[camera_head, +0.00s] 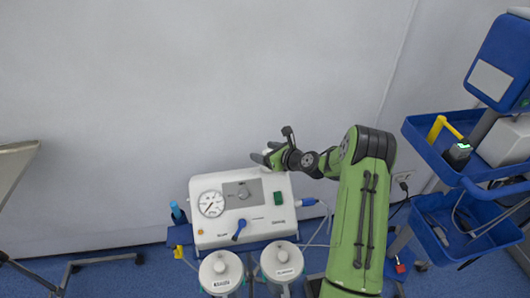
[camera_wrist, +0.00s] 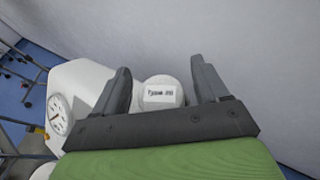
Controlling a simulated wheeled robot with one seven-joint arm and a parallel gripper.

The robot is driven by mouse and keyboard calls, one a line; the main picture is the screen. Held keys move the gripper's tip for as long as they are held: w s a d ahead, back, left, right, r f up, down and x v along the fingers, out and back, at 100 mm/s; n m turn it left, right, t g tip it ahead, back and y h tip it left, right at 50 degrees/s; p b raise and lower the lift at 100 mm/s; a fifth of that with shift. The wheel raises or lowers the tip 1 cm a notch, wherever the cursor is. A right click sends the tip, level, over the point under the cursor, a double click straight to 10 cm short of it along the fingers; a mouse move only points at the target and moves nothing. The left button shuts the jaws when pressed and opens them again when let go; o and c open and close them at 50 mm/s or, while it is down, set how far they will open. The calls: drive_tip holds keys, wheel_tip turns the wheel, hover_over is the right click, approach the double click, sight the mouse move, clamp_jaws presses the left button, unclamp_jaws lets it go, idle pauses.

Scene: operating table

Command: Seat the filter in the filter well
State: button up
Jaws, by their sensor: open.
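A white round filter (camera_wrist: 163,92) with a printed label shows in the wrist view, between the two fingers of my gripper (camera_wrist: 162,92). The label seems to begin with "Type"; the rest is too blurred to read. My gripper is open, with a finger on each side of the filter and a visible gap at least on the right. In the head view my gripper (camera_head: 263,159) is at the back top edge of the white suction unit (camera_head: 215,237). There the filter is mostly hidden by the gripper. I cannot make out the filter well in either view.
Two lidded canisters (camera_head: 221,272) (camera_head: 282,262) stand in front. A wall is close behind. A blue trolley (camera_head: 440,160) stands at right.

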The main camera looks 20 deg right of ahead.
drive_tip(key=p+v, duration=0.1)
drive_tip(key=v, duration=1)
drive_tip(key=s+a+r+n+g+h, duration=0.1)
drive_tip(key=s+a+r+n+g, duration=0.2)
drive_tip(key=s+a+r+n, duration=0.35)
drive_tip(key=s+a+r+n+g, duration=0.3)
drive_tip(key=a+n, duration=0.4)
drive_tip(key=n, duration=0.4)
drive_tip(key=s+r+n+h, duration=0.2)
drive_tip(key=s+r+n, duration=0.1)
drive_tip(key=s+n, duration=0.4)
drive_tip(key=s+a+r+n+g+h, duration=0.1)
drive_tip(key=s+n, duration=0.6)
drive_tip(key=s, duration=0.7)
wheel_tip(320, 180, up, 3)
drive_tip(key=shift+f+h, duration=0.2)
drive_tip(key=shift+h, duration=0.3)
wheel_tip(320, 180, up, 4)
drive_tip(key=p, duration=0.3)
drive_tip(key=shift+f+p, duration=0.2)
drive_tip(key=shift+p, duration=0.2)
